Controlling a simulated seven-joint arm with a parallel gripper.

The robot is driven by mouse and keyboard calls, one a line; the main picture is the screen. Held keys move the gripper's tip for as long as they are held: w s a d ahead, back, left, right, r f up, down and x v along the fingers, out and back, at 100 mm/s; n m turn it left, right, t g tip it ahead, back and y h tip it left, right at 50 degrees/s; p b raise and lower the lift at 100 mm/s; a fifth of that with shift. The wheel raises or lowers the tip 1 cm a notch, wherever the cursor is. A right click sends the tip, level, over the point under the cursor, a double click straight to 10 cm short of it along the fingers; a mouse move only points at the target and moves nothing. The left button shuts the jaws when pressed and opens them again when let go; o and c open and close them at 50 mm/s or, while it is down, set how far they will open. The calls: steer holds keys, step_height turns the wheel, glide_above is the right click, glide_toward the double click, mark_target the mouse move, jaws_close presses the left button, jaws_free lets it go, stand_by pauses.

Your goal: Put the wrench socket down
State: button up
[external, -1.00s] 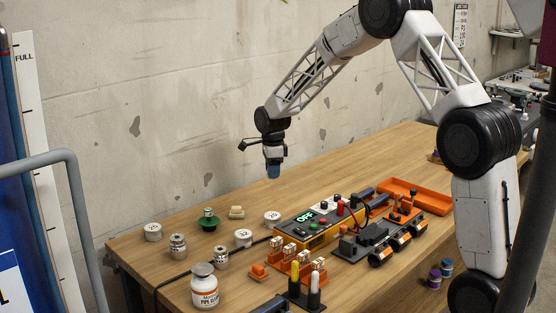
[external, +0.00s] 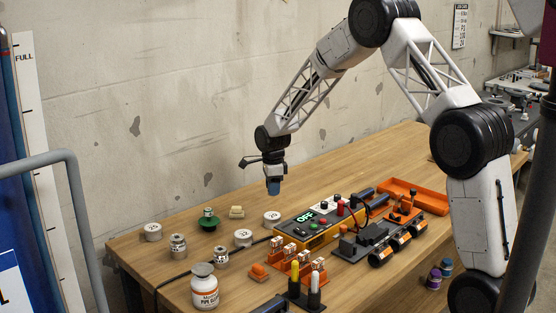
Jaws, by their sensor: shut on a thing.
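My gripper (external: 273,180) hangs over the far side of the workbench, above the white-lidded pieces and the control box. A small blue-grey piece (external: 273,188) shows at its tip, and the gripper is shut on it; I take it to be the wrench socket. The held piece is in the air, a little above a round white piece (external: 272,218), apart from it as far as this view shows. The fingers themselves are too small to make out.
The control box (external: 310,222) with an OFF display lies right of the gripper. An orange tray (external: 425,196) is behind it. Several weights and a white jar (external: 204,287) stand at the left front. An orange rack (external: 298,265) is in front. The bare wooden bench (external: 335,168) is clear at the back.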

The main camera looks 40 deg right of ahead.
mark_target(273, 204)
steer(key=shift+f, duration=1.8)
steer(key=shift+f, duration=0.15)
steer(key=o, duration=1)
steer(key=shift+c, duration=0.2)
steer(key=shift+r, duration=6.15)
